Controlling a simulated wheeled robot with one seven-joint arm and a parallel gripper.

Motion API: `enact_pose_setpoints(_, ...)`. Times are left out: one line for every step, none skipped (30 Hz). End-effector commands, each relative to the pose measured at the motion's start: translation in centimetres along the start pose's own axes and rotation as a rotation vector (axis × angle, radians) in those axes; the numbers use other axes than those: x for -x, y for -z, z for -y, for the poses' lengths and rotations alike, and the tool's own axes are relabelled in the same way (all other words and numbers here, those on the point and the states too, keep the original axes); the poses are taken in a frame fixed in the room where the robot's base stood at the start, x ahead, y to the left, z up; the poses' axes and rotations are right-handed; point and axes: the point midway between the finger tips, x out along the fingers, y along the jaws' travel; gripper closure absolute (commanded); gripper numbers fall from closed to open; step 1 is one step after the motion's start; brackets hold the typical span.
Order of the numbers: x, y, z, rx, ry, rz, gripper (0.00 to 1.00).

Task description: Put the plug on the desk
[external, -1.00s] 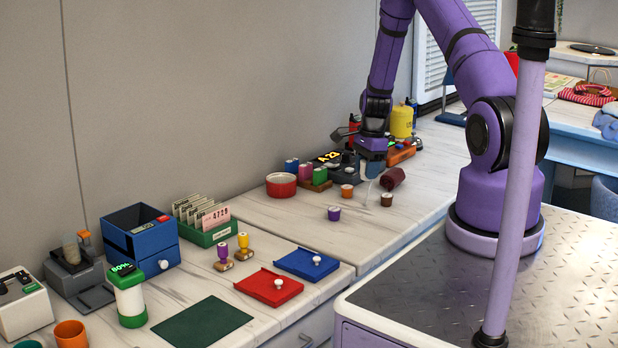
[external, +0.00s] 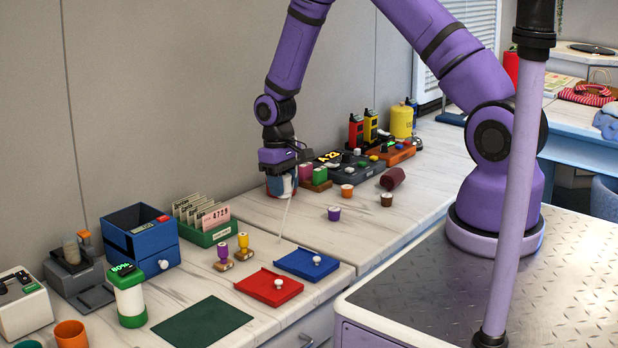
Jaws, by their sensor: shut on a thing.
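My gripper (external: 283,188) is above the marble-topped counter (external: 335,225), in front of the red bowl. Its jaws are shut on a thin pale thing (external: 287,217) that hangs down, slightly slanted, toward the counter behind the blue tray. Whether its lower end touches the counter I cannot tell. The part between the fingers is hidden, so I cannot make out a plug for sure. A blue-sided desk (external: 567,142) with a pale top stands at the back right, apart from my gripper.
Blue (external: 300,264) and red (external: 268,287) trays lie below my gripper. A green card box (external: 211,235) and blue drawer box (external: 140,241) stand left. Small purple (external: 334,214), orange (external: 347,191) and brown (external: 386,200) pots stand right. The dark green mat (external: 202,322) is bare.

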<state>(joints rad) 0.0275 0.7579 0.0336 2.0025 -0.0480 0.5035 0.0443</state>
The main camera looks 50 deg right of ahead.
Motion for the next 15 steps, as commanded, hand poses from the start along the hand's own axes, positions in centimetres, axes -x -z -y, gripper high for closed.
enact_pose_setpoints(0.0, 0.0, 0.1, 0.006, -0.001, 0.0, 0.82)
enact_pose_setpoints(0.0, 0.0, 0.1, 0.007, -0.001, 0.0, 0.82)
enact_pose_setpoints(0.0, 0.0, 0.1, 0.007, -0.001, 0.0, 0.82)
enact_pose_setpoints(0.0, 0.0, 0.1, 0.006, -0.001, 0.0, 0.82)
enact_pose_setpoints(0.0, 0.0, 0.1, 0.006, -0.001, 0.0, 0.82)
enact_pose_setpoints(0.0, 0.0, 0.0, 0.005, -0.001, 0.0, 0.82)
enact_pose_setpoints(0.0, 0.0, -0.1, 0.004, -0.001, 0.0, 0.82)
enact_pose_setpoints(-0.1, 0.0, -0.3, 0.002, 0.0, 0.0, 0.82)
enact_pose_setpoints(-0.2, 0.0, -0.8, -0.002, 0.0, 0.0, 0.82)
enact_pose_setpoints(-0.3, -0.1, -1.3, -0.005, 0.0, 0.0, 0.82)
enact_pose_setpoints(-0.4, -0.1, -1.9, -0.008, 0.0, 0.0, 0.82)
enact_pose_setpoints(-0.7, -0.2, -2.9, -0.015, 0.001, 0.0, 0.82)
enact_pose_setpoints(-0.9, -0.3, -3.8, -0.021, 0.001, 0.0, 0.82)
enact_pose_setpoints(-1.1, -0.5, -4.8, -0.026, 0.002, 0.0, 0.82)
enact_pose_setpoints(-1.5, -0.7, -6.3, -0.035, 0.003, 0.0, 0.82)
